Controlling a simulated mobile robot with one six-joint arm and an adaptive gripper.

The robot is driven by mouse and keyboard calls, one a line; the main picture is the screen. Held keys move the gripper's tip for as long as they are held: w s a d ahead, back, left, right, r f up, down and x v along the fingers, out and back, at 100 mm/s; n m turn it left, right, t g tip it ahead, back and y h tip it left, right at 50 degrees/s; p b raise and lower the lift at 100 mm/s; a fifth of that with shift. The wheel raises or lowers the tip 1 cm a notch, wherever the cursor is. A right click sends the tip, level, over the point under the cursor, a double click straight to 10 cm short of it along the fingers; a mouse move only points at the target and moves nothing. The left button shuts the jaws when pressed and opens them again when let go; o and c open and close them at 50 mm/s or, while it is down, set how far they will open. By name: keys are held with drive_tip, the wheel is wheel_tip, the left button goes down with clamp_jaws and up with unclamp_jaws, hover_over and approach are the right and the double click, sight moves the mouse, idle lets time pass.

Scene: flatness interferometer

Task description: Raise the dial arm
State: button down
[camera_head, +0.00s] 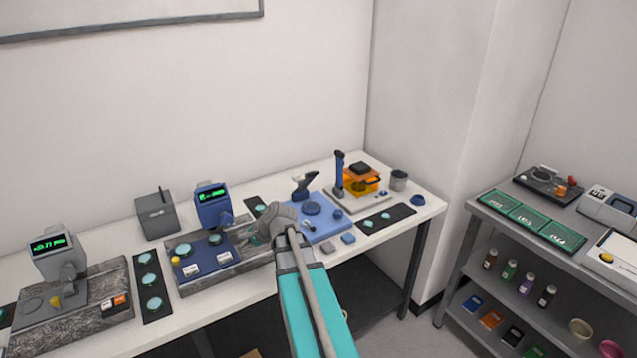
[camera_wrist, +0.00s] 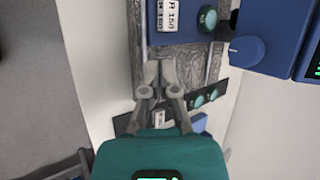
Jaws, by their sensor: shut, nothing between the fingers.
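A blue dial gauge head (camera_head: 212,206) with a lit green display stands on a blue plate (camera_head: 206,262) on a grey stone base (camera_head: 240,262). In the wrist view part of this blue device (camera_wrist: 266,40) is at the upper right. A second dial gauge (camera_head: 52,244), grey with a green display, stands on another stone slab (camera_head: 100,318) at the far left. I cannot tell which one the dial arm belongs to. My gripper (camera_wrist: 160,66) is shut and empty above the stone base, near the blue plate's edge. In the head view my wrist hides the base's right end.
A black strip with teal discs (camera_head: 151,284) lies between the two stone bases. A blue platform (camera_head: 322,228) and an orange box stand right of my arm. A dark grey box (camera_head: 156,215) is behind. A grey shelf (camera_head: 560,240) stands at the right.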

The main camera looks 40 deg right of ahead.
drive_tip(key=s+d+r+m+t+h+b, duration=0.1)
drive_tip(key=s+d+m+t+h, duration=0.1)
drive_tip(key=d+m, duration=0.4)
drive_tip(key=s+d+r+m+t+h+b, duration=0.1)
drive_tip(key=d+m, duration=0.6)
drive_tip(key=d, duration=0.9)
drive_tip(key=s+d+r+m+t+h+b, duration=0.1)
drive_tip(key=s+d+r+m+t+h, duration=0.2)
drive_tip(key=d+m, duration=0.4)
drive_tip(key=d+t, duration=0.1)
drive_tip(key=d, duration=0.2)
drive_tip(key=shift+s+d+r, duration=0.25)
drive_tip(key=shift+d, duration=0.15)
drive_tip(key=shift+w, duration=0.15)
drive_tip(key=b, duration=0.3)
approach(313, 177)
wheel_tip(313, 177, down, 3)
drive_tip(key=w, duration=0.2)
drive_tip(key=shift+w+d+r+p, duration=0.15)
drive_tip(key=shift+w+r+p, duration=0.15)
drive_tip(key=shift+w, duration=0.25)
drive_tip(key=shift+w+d+r+p, duration=0.1)
drive_tip(key=shift+w+r+p, duration=0.15)
drive_tip(key=shift+w+p, duration=0.25)
drive_tip(key=shift+w+d+r+p, duration=0.15)
drive_tip(key=shift+w+r+p, duration=0.1)
drive_tip(key=shift+w, duration=0.35)
